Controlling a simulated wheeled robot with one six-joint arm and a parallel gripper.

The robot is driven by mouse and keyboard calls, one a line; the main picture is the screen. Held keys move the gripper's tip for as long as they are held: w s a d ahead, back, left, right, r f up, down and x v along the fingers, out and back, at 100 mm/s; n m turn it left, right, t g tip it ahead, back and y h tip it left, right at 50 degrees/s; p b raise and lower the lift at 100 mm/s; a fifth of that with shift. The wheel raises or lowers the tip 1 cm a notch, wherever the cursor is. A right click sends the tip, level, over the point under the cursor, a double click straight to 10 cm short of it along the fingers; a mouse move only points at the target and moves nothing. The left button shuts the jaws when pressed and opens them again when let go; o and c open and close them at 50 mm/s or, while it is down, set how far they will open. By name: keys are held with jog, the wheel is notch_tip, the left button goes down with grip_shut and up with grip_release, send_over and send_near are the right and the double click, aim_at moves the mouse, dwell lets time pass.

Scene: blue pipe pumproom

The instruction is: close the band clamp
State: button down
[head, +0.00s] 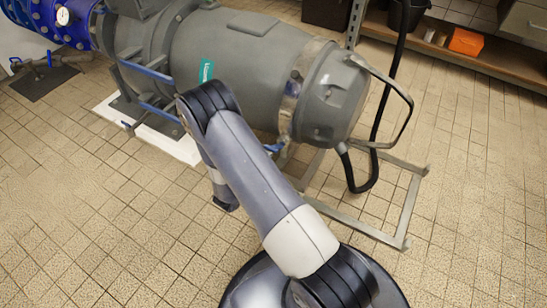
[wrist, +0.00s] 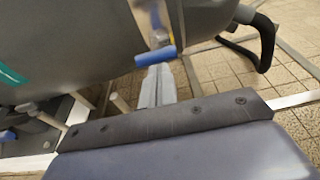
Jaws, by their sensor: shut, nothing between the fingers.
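The band clamp (head: 290,103) is a silver band around the large grey cylinder, near its right end cap. A short blue grip (head: 274,147) shows low on the band, partly beside my arm. In the wrist view the band (wrist: 150,18) runs down to the blue grip (wrist: 155,56), with a small yellowish part just above it. My gripper (wrist: 158,70) is shut and empty, its pale fingers pointing at the blue grip from just below in the picture. I cannot tell whether they touch it. In the head view my arm hides the gripper.
The grey cylinder (head: 235,55) fills the upper middle. A metal floor frame (head: 375,232) lies beneath its right end. A black hose (head: 375,165) and a bent grey handle (head: 403,115) stand out there.

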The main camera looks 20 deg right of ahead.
aim_at(271, 147)
jog(key=d+r+g+y+p, duration=0.1)
jog(key=p, duration=0.1)
jog(key=w+d+r+g+y+p, duration=0.1)
jog(key=r+p, duration=0.1)
jog(key=w+d+r+g+y+p, duration=0.1)
jog(key=r+p, duration=0.1)
jog(key=p, duration=0.1)
jog(key=shift+w+r+y, duration=0.15)
jog(key=shift+r+y, duration=0.05)
jog(key=shift+y, duration=0.2)
jog(key=shift+w+d+r+g+y+p, duration=0.3)
jog(key=shift+w+d+g+y+p, duration=0.45)
jog(key=shift+y+p, duration=0.35)
jog(key=shift+w+d+r+p, duration=0.1)
jog(key=shift+w+d+p, duration=0.2)
jog(key=shift+d+p, duration=0.2)
jog(key=shift+d, duration=0.1)
